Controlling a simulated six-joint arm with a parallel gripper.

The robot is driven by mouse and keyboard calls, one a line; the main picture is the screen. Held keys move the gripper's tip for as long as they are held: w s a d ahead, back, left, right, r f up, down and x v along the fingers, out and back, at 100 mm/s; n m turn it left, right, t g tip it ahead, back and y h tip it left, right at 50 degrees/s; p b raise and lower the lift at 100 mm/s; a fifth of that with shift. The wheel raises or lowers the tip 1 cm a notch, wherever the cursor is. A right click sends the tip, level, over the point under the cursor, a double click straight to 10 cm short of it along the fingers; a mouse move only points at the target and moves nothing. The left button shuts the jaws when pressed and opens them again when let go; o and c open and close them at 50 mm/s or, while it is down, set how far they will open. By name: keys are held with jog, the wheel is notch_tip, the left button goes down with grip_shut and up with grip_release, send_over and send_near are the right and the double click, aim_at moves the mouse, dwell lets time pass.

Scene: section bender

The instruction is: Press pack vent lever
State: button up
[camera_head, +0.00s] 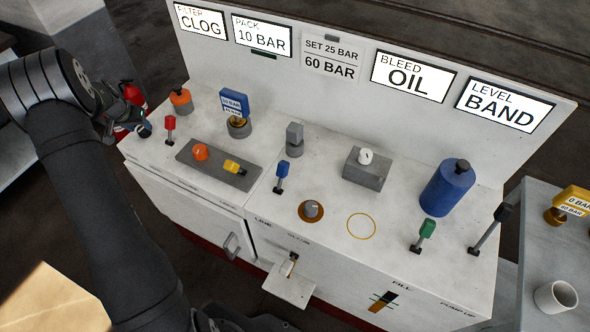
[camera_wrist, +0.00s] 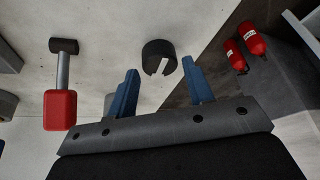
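Several levers stand on the white bench, and no readable label shows which one is the pack vent lever. A red-handled lever (camera_head: 169,125) stands at the bench's left end. It also shows at the left of the wrist view (camera_wrist: 60,105). A blue lever (camera_head: 281,173) stands at the middle, and a green lever (camera_head: 425,233) and a black-handled lever (camera_head: 490,228) stand to the right. My gripper (camera_wrist: 160,67) has its two blue fingers apart, with nothing held between them. The red lever is outside the fingers, to their left in the wrist view.
A black slotted collar (camera_wrist: 158,55) shows beyond my fingertips. An orange-and-grey knob (camera_head: 181,100) and a blue-tagged gauge (camera_head: 236,112) stand behind the grey plate (camera_head: 225,173). Red extinguishers (camera_wrist: 252,40) are beyond the bench edge. The back panel carries display signs, including PACK 10 BAR (camera_head: 262,36).

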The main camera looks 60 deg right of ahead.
jog(key=c, duration=0.7)
jog(key=shift+d+r, duration=0.15)
jog(key=shift+r, duration=0.05)
grip_shut()
jog(key=s+d+r+m+g+y, duration=0.2)
jog(key=s+d+r+m+y, duration=0.3)
jog(key=s+d+r, duration=0.5)
jog(key=shift+s+d+r+m+y, duration=0.4)
jog(key=shift+s+d, duration=0.35)
jog(key=shift+d, duration=1)
